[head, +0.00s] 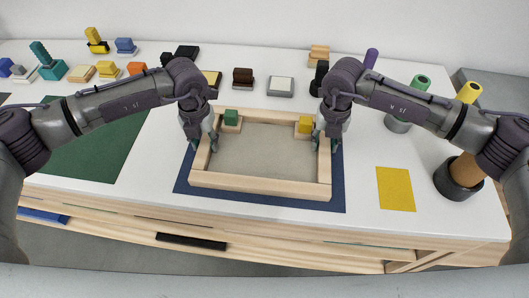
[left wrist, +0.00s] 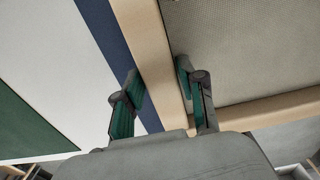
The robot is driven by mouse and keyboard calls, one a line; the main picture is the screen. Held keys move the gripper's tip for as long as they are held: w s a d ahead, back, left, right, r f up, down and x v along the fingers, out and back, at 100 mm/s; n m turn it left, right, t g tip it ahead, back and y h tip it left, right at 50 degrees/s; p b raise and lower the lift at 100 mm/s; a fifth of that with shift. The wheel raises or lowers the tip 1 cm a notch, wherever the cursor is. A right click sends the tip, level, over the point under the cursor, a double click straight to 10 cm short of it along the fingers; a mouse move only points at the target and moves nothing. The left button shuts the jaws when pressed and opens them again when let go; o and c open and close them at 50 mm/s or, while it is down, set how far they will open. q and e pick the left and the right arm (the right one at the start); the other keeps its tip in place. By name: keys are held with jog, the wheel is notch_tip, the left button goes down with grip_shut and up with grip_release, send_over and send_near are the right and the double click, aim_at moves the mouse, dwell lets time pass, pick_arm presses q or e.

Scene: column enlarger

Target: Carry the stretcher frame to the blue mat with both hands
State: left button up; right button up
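The stretcher frame (head: 260,188) is a pale wooden rectangle around a grey textured panel (head: 262,150). It is over the blue mat (head: 330,203), whose borders show at left, front and right; I cannot tell whether it rests flat on it. My left gripper (head: 202,142) is shut on the frame's left bar. In the left wrist view its two green-padded fingers (left wrist: 160,82) lie close on either side of this bar (left wrist: 150,50). My right gripper (head: 325,143) has its fingers either side of the right bar and looks shut on it.
Green (head: 231,117) and yellow (head: 305,125) blocks sit at the frame's back corners. A green mat (head: 95,150) lies left, a yellow sheet (head: 396,188) right. Several small items line the back of the white table. A dark-based cylinder (head: 460,178) stands at right.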

pick_arm(q)
jog(key=shift+o, duration=1)
jog(key=shift+s+r, duration=0.1)
pick_arm(e)
jog(key=shift+o, duration=1)
jog(key=shift+s+r, duration=0.1)
jog(key=shift+r, duration=0.35)
pick_arm(q)
notch_tip(320, 180, up, 12)
pick_arm(e)
notch_tip(320, 180, up, 11)
jog(key=shift+r, duration=0.15)
